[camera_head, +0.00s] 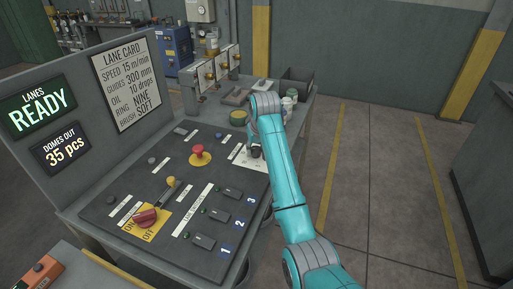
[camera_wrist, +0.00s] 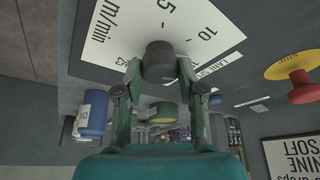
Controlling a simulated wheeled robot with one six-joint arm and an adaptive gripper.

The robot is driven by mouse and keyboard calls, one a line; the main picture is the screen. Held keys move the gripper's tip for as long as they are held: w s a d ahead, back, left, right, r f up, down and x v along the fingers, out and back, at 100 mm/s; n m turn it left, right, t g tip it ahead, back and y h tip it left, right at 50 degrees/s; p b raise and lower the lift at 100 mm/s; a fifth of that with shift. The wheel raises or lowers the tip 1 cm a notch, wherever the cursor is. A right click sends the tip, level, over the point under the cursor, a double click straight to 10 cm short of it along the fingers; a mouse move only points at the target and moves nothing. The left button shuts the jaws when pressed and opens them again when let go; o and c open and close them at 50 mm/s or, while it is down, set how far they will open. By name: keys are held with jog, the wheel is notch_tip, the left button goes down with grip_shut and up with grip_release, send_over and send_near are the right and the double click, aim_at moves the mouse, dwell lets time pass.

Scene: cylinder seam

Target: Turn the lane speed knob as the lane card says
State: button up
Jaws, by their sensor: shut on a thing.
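The lane card (camera_head: 127,82) on the upright board in the head view reads speed 15 m/min. The lane speed knob (camera_wrist: 159,62) is a dark round knob on a white scale plate (camera_wrist: 203,28) in the wrist view. The plate shows m/min and the numbers 5 and 10; other marks are partly hidden. My gripper (camera_wrist: 158,72) is shut on the knob, one finger on each side. The knob's pointer does not show clearly. In the head view my gripper (camera_head: 254,148) is over the white plate at the panel's right, mostly hiding the knob.
A red mushroom button (camera_head: 200,154) stands left of my gripper. A red rotary switch (camera_head: 145,216) and a lever (camera_head: 168,192) are at the panel's front left. Several numbered switches (camera_head: 217,215) line the front right. A green-and-yellow round object (camera_head: 238,118) sits behind.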

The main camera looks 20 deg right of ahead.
jog(key=shift+a+m+h, duration=0.1)
jog(key=shift+m+h, duration=0.7)
jog(key=shift+m, duration=1.3)
jog(key=o, duration=1.1)
jog(key=v, duration=0.7)
jog(key=shift+r, duration=0.25)
jog(key=shift+s, duration=0.1)
